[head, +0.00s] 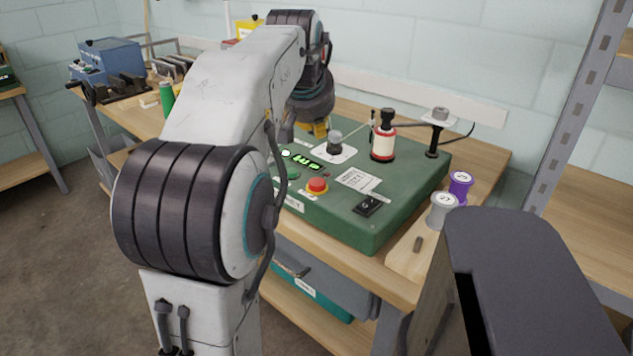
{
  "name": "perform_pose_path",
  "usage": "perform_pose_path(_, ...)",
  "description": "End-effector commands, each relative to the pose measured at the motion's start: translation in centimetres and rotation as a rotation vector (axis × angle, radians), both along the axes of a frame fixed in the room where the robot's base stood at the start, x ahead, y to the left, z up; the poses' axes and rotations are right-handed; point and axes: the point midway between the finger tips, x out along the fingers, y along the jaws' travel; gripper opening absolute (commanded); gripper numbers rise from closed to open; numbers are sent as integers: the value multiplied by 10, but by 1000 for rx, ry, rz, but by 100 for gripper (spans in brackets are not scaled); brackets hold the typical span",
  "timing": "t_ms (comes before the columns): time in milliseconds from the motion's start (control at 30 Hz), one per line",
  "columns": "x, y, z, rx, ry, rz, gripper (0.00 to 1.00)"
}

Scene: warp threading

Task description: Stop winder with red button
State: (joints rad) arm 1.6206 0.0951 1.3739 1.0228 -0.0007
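The winder (375,225) is a green box on the wooden workbench. Its red button (317,186) sits on a yellow collar near the front edge of the panel, uncovered. A green button (293,173) is to its left, partly hidden by my arm. A display (301,160) with lit green characters is behind them. A spool with red ends and a pale middle (383,145) stands upright on the winder. My gripper (290,130) is behind my arm, over the back left of the winder and apart from the red button. Its fingers are mostly hidden, so its opening cannot be seen.
A purple spool (460,186) and a grey spool (443,210) stand at the winder's right. A black rocker switch (368,205) is at the panel's front right. A thread guide post (434,135) rises at the back right. A metal upright (585,95) stands further right.

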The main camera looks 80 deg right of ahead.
Motion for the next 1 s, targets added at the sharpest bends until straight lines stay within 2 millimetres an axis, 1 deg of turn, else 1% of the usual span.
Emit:
perform_pose_path(267, 0, 0, -15, 0, 0, 0, 0)
perform_pose_path(467, 0, 0, -35, 0, 0, 0, 0)
perform_pose_path(733, 0, 0, -66, 0, 0, 0, 0)
perform_pose_path(900, 0, 0, -80, 0, 0, 0, 0)
perform_pose_path(1000, 0, 0, -85, 0, 0, 0, 0)
